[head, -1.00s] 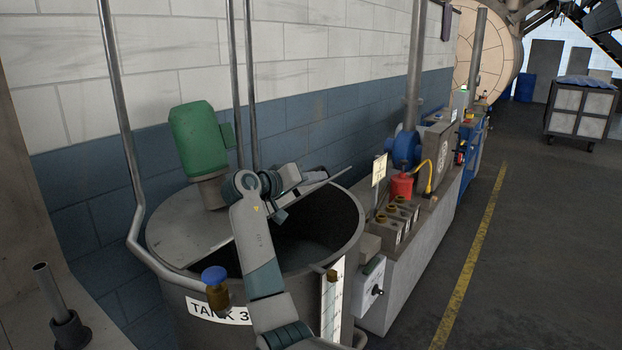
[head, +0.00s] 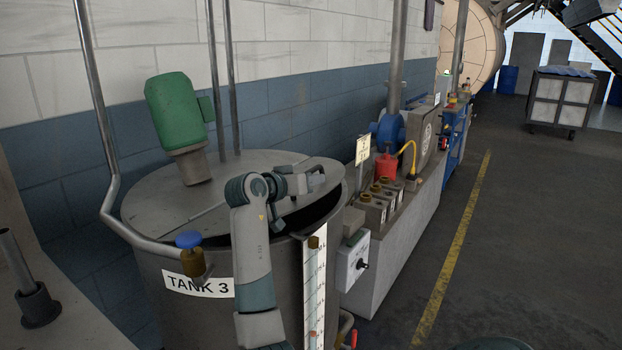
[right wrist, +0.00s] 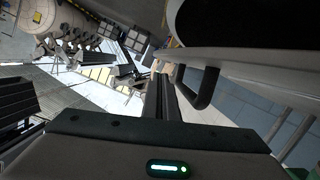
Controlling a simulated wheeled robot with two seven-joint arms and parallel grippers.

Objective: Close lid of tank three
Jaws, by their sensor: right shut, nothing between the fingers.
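Tank three (head: 195,318) is a grey round tank with a "TANK 3" label, at the lower middle of the head view. Its hinged lid part (head: 212,222) is tilted low over the mouth, with a dark gap left along the front right rim. My right gripper (head: 318,174) is shut and empty above the lid at its right side; my forearm hides part of the lid and rim. In the right wrist view, the fingers (right wrist: 160,88) are beside a dark bar handle (right wrist: 205,88), apart from it as far as I can tell. My left gripper is out of view.
A green motor (head: 180,112) stands on the rear of the tank top. A blue-knobbed valve (head: 190,242) and a level gauge (head: 315,290) are at the tank's front.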

